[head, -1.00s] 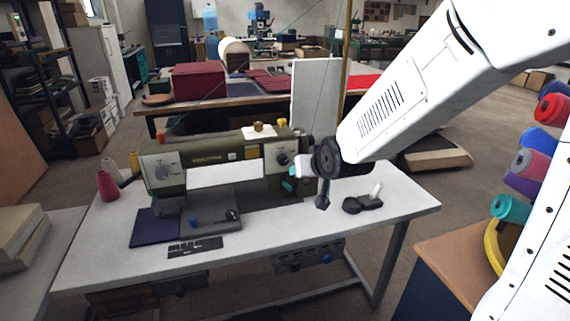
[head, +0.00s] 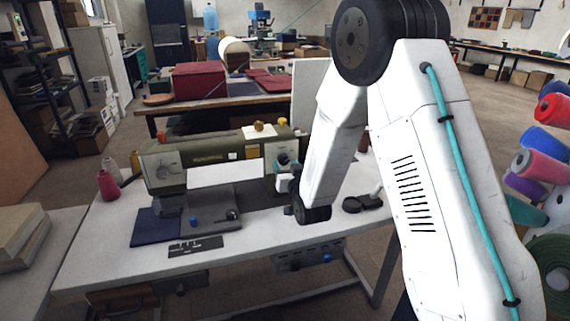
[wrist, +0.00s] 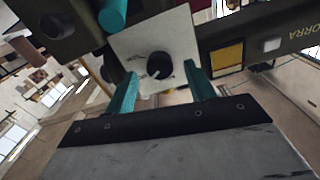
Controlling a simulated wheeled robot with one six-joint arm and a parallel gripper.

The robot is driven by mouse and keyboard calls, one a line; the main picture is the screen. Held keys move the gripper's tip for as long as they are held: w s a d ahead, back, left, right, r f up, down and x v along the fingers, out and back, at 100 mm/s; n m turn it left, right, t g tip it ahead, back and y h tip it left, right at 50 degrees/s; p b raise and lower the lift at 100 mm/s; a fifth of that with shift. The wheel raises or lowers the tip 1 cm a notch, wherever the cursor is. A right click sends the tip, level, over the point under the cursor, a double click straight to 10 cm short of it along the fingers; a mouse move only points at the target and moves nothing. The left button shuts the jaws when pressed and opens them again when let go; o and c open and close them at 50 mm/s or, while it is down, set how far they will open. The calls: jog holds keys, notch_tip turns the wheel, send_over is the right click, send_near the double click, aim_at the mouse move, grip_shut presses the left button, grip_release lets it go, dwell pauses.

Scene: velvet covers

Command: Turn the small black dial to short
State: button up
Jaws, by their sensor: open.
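The small black dial (wrist: 159,65) sits on a white square plate (wrist: 180,40) on the sewing machine. It shows a light pointer mark towards its lower left in the wrist view. No lettering is legible around it. My gripper (wrist: 160,72) is open, with one teal finger on each side of the dial. I cannot tell whether either finger touches it. In the head view the olive-green sewing machine (head: 215,155) stands on the white table, and the dial (head: 283,159) shows at its right end, just above my wrist.
A teal cylinder (wrist: 113,15) sticks out near the plate's upper left. A yellow panel (wrist: 229,57) lies right of it. On the white table (head: 105,245) are a dark blue cloth (head: 152,229), a blue knob-like piece (head: 193,222) and cones of thread (head: 107,185).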

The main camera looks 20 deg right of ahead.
aim_at(283, 159)
jog(key=shift+w, duration=1.3)
jog(key=c, duration=1)
jog(key=shift+o, duration=0.2)
jog(key=shift+n, duration=0.3)
jog(key=n, duration=1.1)
